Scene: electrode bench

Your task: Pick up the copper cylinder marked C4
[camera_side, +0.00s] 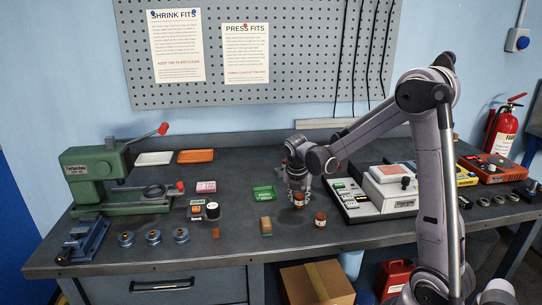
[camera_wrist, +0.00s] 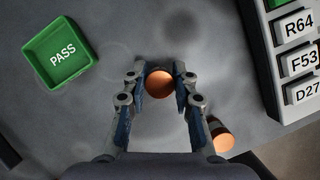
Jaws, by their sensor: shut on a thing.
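My gripper (camera_side: 299,193) points down over the middle of the bench. Its two fingers are shut on a copper cylinder (camera_wrist: 159,84), whose round top shows between the fingertips in the wrist view. The held cylinder also shows in the side view (camera_side: 299,202), low between the fingers. I cannot tell whether it touches the bench. No C4 mark is readable on either cylinder.
A green PASS tray (camera_wrist: 61,54) lies left of my gripper. A light device with labelled blocks (camera_side: 382,194) stands to the right. A green press (camera_side: 90,172) stands at the far left.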

